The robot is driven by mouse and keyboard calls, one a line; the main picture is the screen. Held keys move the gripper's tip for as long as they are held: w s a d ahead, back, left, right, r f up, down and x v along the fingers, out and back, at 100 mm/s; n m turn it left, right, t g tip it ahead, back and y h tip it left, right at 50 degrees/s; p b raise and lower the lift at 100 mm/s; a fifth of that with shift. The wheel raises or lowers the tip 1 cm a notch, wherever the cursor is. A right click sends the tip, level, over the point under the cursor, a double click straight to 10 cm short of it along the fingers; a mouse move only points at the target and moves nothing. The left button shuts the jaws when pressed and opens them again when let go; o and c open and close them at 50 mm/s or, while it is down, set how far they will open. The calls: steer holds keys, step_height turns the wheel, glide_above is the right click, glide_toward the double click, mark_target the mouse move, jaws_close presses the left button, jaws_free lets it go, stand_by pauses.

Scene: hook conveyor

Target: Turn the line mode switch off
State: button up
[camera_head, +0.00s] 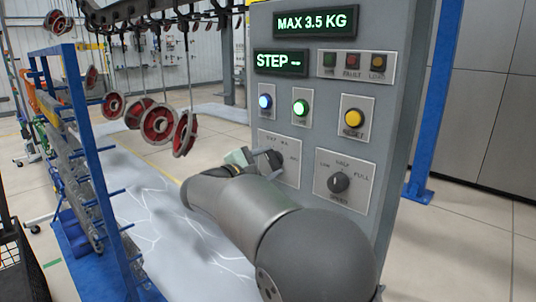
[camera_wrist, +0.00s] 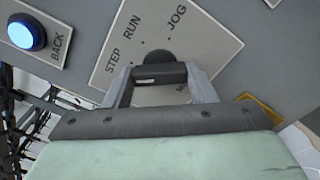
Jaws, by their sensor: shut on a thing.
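The line mode switch is a dark knob (camera_wrist: 158,58) on a pale plate (camera_wrist: 205,48) with the words STEP, RUN and JOG around it. A further label below is mostly covered by the knob and my gripper. In the head view the knob (camera_head: 275,159) sits on the grey control panel (camera_head: 392,130), left of the speed dial. My gripper (camera_wrist: 160,74) is shut on the knob, with one finger on each side of its bar. In the head view my gripper (camera_head: 255,159) reaches the knob from the left. The green display (camera_head: 281,63) reads STEP.
A blue button (camera_head: 265,101), a lit green button (camera_head: 300,107) and a yellow reset button (camera_head: 353,118) are above the knob. The speed dial (camera_head: 339,182) is close at its right. Red wheels (camera_head: 160,123) hang from hooks at left, beyond a blue rack (camera_head: 88,155).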

steer(key=n+p, duration=0.4)
steer(key=n, duration=0.1)
steer(key=shift+r+p, duration=0.2)
steer(key=shift+p, duration=0.2)
steer(key=shift+f+n+p, duration=0.15)
steer(key=shift+n+p, duration=0.85)
steer(key=shift+n, duration=0.2)
steer(key=o, duration=1)
steer(key=shift+s+a+f, duration=0.1)
steer(key=b+v, duration=0.3)
steer(key=v, duration=1.4)
steer(key=shift+a, duration=0.1)
